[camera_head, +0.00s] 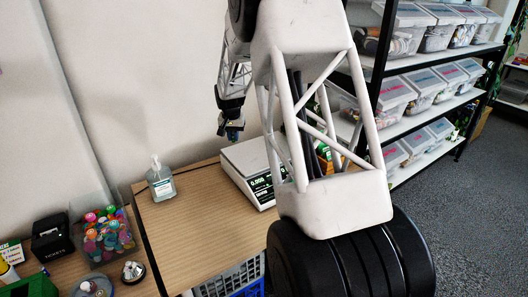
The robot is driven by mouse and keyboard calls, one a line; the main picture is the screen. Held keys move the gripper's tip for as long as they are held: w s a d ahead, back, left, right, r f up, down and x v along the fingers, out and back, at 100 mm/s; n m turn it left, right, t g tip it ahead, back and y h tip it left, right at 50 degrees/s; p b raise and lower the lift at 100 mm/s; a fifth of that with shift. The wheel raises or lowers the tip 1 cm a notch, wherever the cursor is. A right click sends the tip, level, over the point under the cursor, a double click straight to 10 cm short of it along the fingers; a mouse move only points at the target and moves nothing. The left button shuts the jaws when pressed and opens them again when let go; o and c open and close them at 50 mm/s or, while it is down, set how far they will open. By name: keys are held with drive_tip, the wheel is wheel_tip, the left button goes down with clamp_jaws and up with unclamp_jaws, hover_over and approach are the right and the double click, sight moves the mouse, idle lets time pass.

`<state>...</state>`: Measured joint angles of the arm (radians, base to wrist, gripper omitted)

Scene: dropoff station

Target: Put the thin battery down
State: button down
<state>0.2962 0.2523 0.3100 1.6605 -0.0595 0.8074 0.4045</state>
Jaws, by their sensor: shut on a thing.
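My gripper (231,131) hangs pointing down in the upper middle of the head view, above the back edge of the wooden table (205,215) and left of the white scale (236,161). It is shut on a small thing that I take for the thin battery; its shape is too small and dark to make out. The gripper and what it holds are apart from the table top. My arm hides the right part of the scale and much of the table's right side.
A clear pump bottle (161,182) stands at the table's back left. The table's middle and front are bare. An orange and green item (324,153) shows through my arm. A bin of colourful things (102,236) and a bell (132,271) are left. Shelves of tubs (425,85) stand right.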

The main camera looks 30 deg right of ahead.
drive_tip(key=s+d+m, duration=0.1)
drive_tip(key=s+d, duration=0.4)
drive_tip(key=d, duration=0.8)
drive_tip(key=f, duration=0.7)
drive_tip(key=shift+w+a, duration=0.2)
drive_tip(key=shift+a, duration=0.2)
drive_tip(key=shift+w, duration=0.1)
hover_over(261, 143)
drive_tip(key=shift+f, duration=0.7)
drive_tip(key=shift+f, duration=1.75)
drive_tip(key=shift+f, duration=0.1)
